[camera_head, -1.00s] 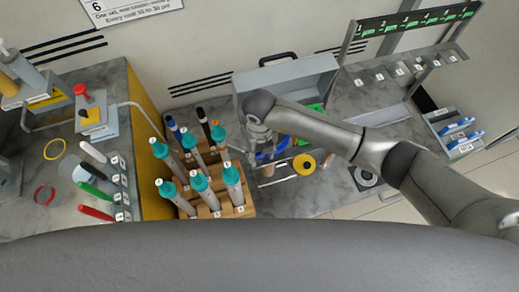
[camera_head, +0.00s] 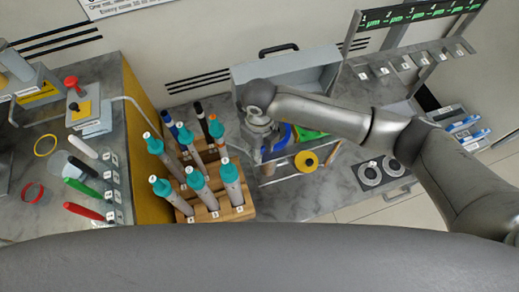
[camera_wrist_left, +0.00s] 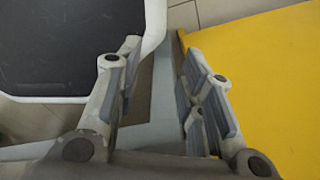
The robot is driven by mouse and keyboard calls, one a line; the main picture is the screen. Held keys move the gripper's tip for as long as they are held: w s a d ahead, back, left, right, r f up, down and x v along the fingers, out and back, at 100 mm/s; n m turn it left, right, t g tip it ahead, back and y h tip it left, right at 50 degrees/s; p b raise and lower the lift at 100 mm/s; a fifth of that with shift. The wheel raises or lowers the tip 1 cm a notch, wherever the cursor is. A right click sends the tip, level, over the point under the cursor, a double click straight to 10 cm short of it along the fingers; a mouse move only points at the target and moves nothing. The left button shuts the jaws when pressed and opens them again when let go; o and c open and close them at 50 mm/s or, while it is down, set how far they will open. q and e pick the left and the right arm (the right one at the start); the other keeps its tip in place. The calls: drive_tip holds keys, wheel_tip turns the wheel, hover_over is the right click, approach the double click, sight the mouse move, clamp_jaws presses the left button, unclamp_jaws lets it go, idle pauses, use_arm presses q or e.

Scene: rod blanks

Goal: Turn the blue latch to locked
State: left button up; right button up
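A blue part (camera_head: 282,135) shows beside the grey case, partly hidden behind my right arm; I cannot tell whether it is the latch or how it is turned. My right gripper (camera_head: 264,150) points down right beside it, in front of the case. Its fingers are too small and covered to tell open from shut, or whether they touch anything. My left gripper (camera_wrist_left: 160,95) is open and empty in the left wrist view, with its fingers apart beside a yellow panel (camera_wrist_left: 265,85). It is outside the head view.
A grey case (camera_head: 318,72) with a black handle stands at the back. A wooden rack (camera_head: 238,212) of teal-capped tubes stands close left of my right gripper. A yellow roll (camera_head: 305,161) lies to its right. Blue-handled items (camera_head: 465,123) sit far right.

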drive_tip(key=n+b, duration=0.3)
drive_tip(key=shift+f, duration=0.2)
drive_tip(key=shift+r+n+b, duration=0.2)
drive_tip(key=shift+n+b, duration=0.5)
drive_tip(key=o, duration=1)
drive_tip(key=shift+r, duration=0.1)
wheel_tip(320, 180, up, 12)
